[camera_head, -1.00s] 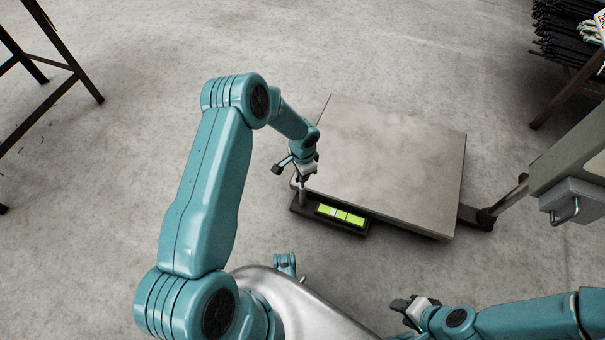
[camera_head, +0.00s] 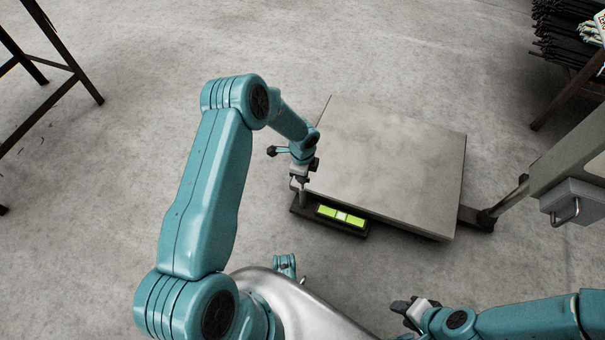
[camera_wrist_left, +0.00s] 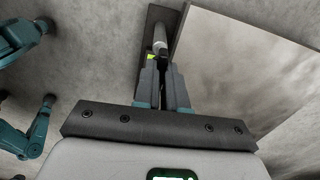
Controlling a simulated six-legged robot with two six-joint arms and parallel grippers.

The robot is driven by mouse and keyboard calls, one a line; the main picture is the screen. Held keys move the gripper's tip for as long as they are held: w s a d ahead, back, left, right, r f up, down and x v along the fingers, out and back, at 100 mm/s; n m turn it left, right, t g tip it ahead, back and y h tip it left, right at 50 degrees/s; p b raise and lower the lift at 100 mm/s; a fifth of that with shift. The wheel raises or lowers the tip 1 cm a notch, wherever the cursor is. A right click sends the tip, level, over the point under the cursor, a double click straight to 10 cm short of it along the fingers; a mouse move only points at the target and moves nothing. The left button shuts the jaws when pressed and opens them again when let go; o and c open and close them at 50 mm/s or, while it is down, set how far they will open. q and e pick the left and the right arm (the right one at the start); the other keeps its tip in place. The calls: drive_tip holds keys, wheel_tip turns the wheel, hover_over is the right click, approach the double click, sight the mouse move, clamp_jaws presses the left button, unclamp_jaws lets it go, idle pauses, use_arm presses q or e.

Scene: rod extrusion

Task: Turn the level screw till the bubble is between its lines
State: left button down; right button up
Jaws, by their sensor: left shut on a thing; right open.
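The level screw (camera_head: 303,199) is a short upright grey post at the left end of the dark bar on the scale's near side. My left gripper (camera_head: 302,181) points down and is shut on its top. In the left wrist view, the screw (camera_wrist_left: 160,36) stands at the tips of my left gripper (camera_wrist_left: 161,62). The level vial (camera_head: 327,211) is bright green in a black frame. Its pale bubble (camera_head: 342,216) sits near the middle and appears to lie between the dark lines. My right gripper (camera_head: 413,309) is open and empty at the bottom, apart from the scale.
The scale's flat grey plate (camera_head: 390,160) lies behind the screw and vial. A grey box with a metal loop (camera_head: 568,208) is at the right. Dark rods (camera_head: 565,35) are stacked at the top right. A dark trestle (camera_head: 70,65) stands at the left. Bare concrete floor lies between.

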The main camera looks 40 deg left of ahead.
use_arm(q)
drive_tip(key=shift+m, duration=0.4)
drive_tip(key=c, duration=1.2)
unclamp_jaws()
wheel_tip(320, 180, up, 16)
drive_tip(key=p, duration=0.6)
drive_tip(key=shift+r, duration=0.2)
